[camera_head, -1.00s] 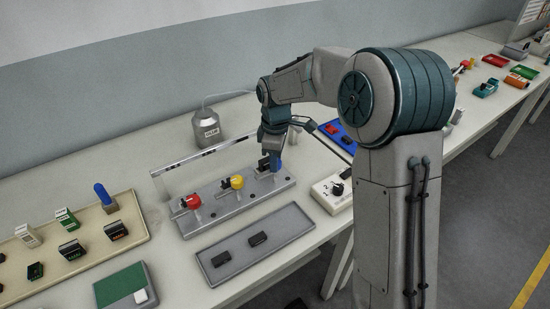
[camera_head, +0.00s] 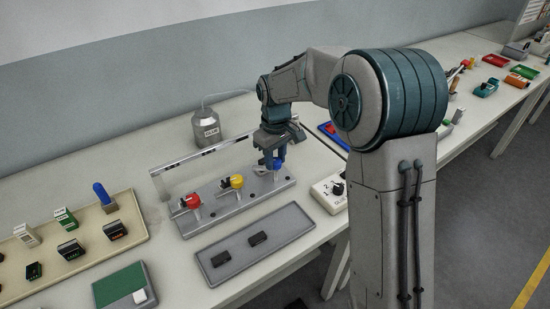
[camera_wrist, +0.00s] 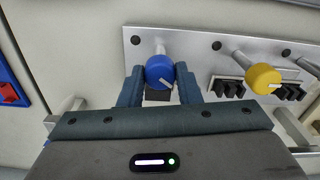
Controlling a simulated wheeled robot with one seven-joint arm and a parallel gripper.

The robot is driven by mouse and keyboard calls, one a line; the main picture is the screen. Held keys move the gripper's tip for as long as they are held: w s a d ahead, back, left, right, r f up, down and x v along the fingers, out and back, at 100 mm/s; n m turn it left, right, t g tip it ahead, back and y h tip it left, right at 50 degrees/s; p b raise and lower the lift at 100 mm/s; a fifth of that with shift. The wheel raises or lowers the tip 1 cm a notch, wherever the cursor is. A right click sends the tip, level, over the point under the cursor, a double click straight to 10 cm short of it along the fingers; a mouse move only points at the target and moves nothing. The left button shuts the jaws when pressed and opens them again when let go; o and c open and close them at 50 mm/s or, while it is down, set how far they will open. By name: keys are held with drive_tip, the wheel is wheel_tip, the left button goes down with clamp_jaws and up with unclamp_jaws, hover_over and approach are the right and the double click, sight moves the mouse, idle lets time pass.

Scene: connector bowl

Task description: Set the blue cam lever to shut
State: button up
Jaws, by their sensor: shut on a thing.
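The blue cam lever (camera_head: 277,164) is at the right end of the grey metal plate (camera_head: 222,215). In the wrist view its round blue knob (camera_wrist: 159,70), with a pale mark, sits between the two fingers of my gripper (camera_wrist: 160,82). The fingers are shut on the knob from left and right. A short shaft runs from the knob up to the plate, and a dark block shows just below the knob. In the head view my gripper (camera_head: 271,155) reaches down over the lever and partly hides it.
A yellow lever (camera_head: 237,182) and a red lever (camera_head: 192,201) stand to the left on the same plate. A grey tray (camera_head: 223,259) with two black parts lies in front. A white box with a black knob (camera_head: 338,188) is close on the right. A grey canister (camera_head: 207,128) stands behind.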

drive_tip(key=m, duration=0.5)
drive_tip(key=shift+m, duration=0.3)
drive_tip(key=m, duration=0.5)
idle(0.4)
drive_tip(key=o, duration=1)
drive_tip(key=shift+c, duration=0.2)
wheel_tip(320, 180, up, 14)
drive_tip(key=shift+s, duration=0.15)
